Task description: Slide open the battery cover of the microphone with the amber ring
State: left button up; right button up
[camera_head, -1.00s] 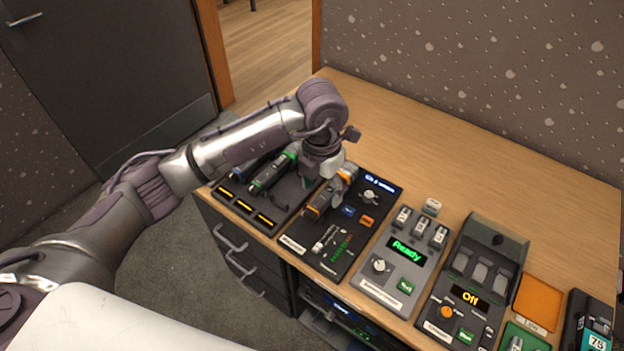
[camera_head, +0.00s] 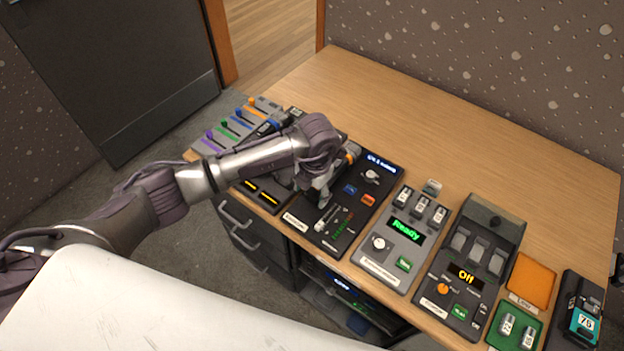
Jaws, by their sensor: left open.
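The amber ring (camera_head: 353,150) of the microphone shows just beyond my left wrist, on the dark panel (camera_head: 375,197). Most of that microphone's body is hidden behind my left arm and gripper. My left gripper (camera_head: 319,197) is open and low over the panel, at the near side of the microphone. I cannot tell whether its fingers touch the body or the battery cover. A second microphone with a blue band (camera_head: 268,126) lies in the dark rack to the left, partly covered by my arm. My right gripper is out of view.
Coloured faders (camera_head: 235,125) stand at the desk's left end. Right of the panel are a grey unit reading "Ready" (camera_head: 407,230), a dark unit reading "Off" (camera_head: 466,274), an orange tray (camera_head: 533,280) and a green tray (camera_head: 495,335). The back of the wooden desk (camera_head: 450,140) is clear.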

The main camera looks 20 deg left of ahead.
pick_arm(q)
jog(key=shift+f, duration=0.4)
jog(key=c, duration=1.2)
jog(key=shift+s+a+p, duration=0.35)
jog(key=shift+s+p, duration=0.2)
jog(key=shift+s, duration=0.35)
jog(key=shift+s+a+p, duration=0.3)
jog(key=shift+s+p, duration=0.2)
jog(key=shift+s, duration=0.35)
jog(key=shift+s+a+p, duration=0.35)
jog(key=shift+s+p, duration=0.2)
jog(key=shift+s, duration=0.35)
jog(key=o, duration=1.2)
jog(key=shift+r, duration=0.1)
jog(key=r, duration=0.8)
jog(key=d+r, duration=0.1)
jog(key=r, duration=0.2)
jog(key=shift+s+r, duration=0.25)
jog(key=shift+r, duration=0.15)
